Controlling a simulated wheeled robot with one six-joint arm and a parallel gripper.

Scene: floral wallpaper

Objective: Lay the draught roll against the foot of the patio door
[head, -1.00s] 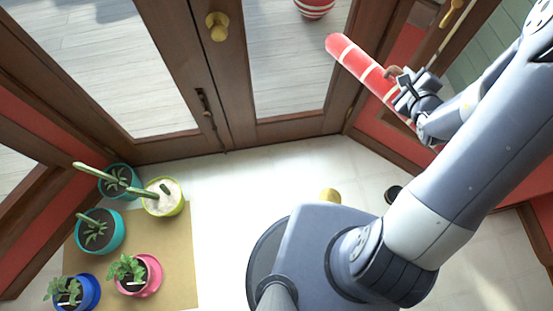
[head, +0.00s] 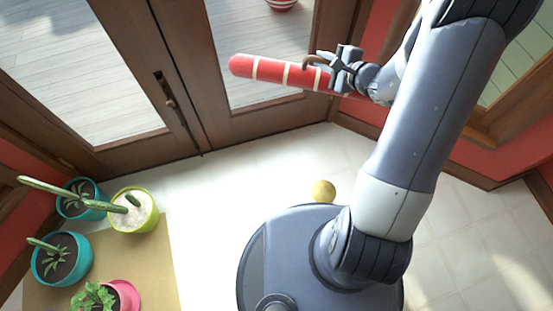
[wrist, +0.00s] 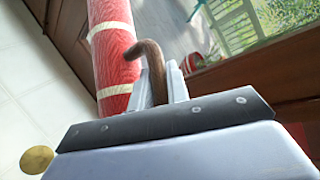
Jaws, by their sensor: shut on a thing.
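The draught roll (head: 270,70) is a red cylinder with thin pale bands. It is held up in front of the right-hand door panel, roughly level in the head view. My gripper (head: 330,66) is shut on it by a brown curved handle, which also shows between the fingers in the wrist view (wrist: 151,75). The roll (wrist: 112,50) runs up beside the fingers there. The patio door (head: 265,118) is brown wood with glass panes; its foot meets the pale floor, and the roll is apart from it. The roll's right end is hidden behind my arm.
A yellow round thing (head: 323,191) sits on the floor near my base and shows in the wrist view too. Several potted plants, such as the lime pot (head: 133,212), stand at the left on and by a tan mat (head: 150,265). The floor along the door's foot (head: 240,160) is clear.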

